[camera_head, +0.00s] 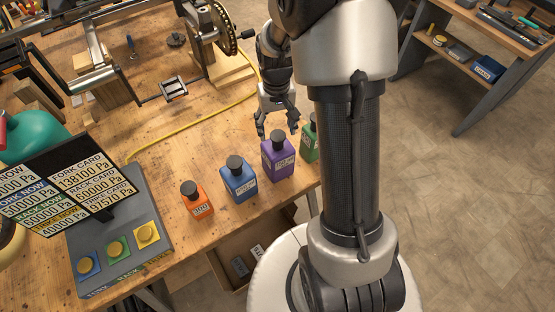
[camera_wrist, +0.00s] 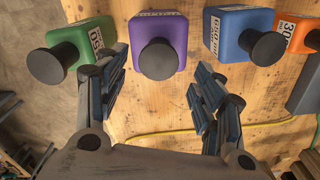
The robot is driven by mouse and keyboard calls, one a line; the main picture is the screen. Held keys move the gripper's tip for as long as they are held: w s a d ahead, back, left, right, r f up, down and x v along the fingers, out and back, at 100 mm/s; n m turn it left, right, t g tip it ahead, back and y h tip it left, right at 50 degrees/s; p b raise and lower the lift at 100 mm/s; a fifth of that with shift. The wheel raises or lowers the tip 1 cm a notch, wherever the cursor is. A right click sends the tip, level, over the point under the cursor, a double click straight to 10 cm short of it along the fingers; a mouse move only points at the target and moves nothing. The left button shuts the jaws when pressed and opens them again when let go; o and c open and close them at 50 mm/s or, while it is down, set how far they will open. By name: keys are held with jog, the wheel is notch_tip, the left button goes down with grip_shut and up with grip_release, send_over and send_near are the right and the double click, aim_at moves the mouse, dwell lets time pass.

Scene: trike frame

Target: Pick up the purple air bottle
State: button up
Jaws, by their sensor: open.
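The purple air bottle (camera_head: 278,160) stands upright on the wooden bench, with a black cap and a white label. It is between the blue bottle (camera_head: 239,180) and the partly hidden green bottle (camera_head: 310,139). My gripper (camera_head: 277,133) is open and empty, just behind and above the purple bottle in the head view. In the wrist view the purple bottle (camera_wrist: 172,33) is ahead of the fingers, roughly centred between them. The open gripper (camera_wrist: 152,90) shows both fingers there, apart from the purple bottle. The left finger lies close to the green bottle and the right finger close to the blue one.
An orange bottle (camera_head: 197,202) stands left of the blue one. A button box (camera_head: 122,236) with pressure cards is at the bench's left. A yellow cable (camera_head: 190,127) crosses the bench. The trike frame (camera_head: 150,60) is behind. An open drawer (camera_head: 250,258) lies below the front edge.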

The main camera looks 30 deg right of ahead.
aim_at(278, 135)
jog(key=f, duration=0.2)
jog(key=f+b, duration=0.1)
jog(key=f, duration=0.1)
jog(key=f+b, duration=0.1)
jog(key=f, duration=0.1)
jog(key=shift+s+f, duration=0.25)
jog(key=shift+r, duration=0.1)
grip_shut()
dwell(0.6)
